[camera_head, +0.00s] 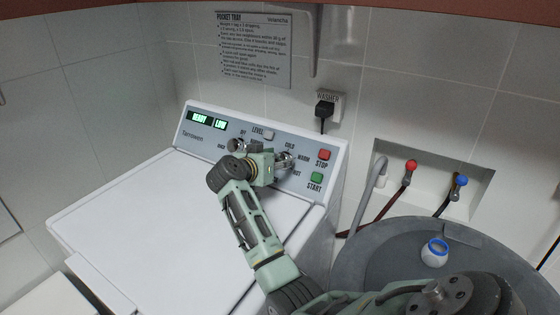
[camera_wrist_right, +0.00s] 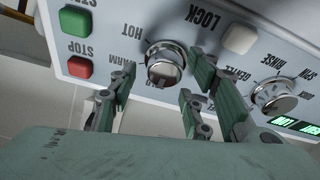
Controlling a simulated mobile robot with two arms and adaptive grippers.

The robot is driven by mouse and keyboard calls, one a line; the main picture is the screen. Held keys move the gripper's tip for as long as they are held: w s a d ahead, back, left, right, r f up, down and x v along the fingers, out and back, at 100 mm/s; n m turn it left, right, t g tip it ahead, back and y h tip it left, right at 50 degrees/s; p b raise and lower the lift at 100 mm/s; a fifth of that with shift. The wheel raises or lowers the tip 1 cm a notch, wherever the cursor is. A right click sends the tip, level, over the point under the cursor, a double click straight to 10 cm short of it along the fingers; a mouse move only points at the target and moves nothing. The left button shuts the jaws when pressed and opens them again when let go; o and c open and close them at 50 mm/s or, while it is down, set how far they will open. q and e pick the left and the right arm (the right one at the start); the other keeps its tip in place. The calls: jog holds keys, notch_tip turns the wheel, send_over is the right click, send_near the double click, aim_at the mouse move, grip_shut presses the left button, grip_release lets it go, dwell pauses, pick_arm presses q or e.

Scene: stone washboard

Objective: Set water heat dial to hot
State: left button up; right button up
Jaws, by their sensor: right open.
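The water heat dial (camera_head: 288,158) is a round silver knob on the washer's sloped panel, with COLD, WARM and HOT printed around it. In the right wrist view, which is turned over, the dial (camera_wrist_right: 165,62) shows its raised grip toward the COLD label, partly covered; I cannot tell its exact setting. My right gripper (camera_head: 272,163) is at the panel, open. In the wrist view its two fingers (camera_wrist_right: 160,82) stand on either side of the dial, with gaps; contact is not visible. My left gripper is not in view.
A second dial (camera_head: 237,146) sits left of the heat dial. A red STOP button (camera_head: 323,155) and green START button (camera_head: 316,178) are to its right. The white washer lid (camera_head: 150,220) is clear. A grey tub (camera_head: 390,258) stands at the right.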

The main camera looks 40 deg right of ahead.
jog(key=shift+w+d+f, duration=0.25)
jog(key=shift+d, duration=0.4)
jog(key=c, duration=1.1)
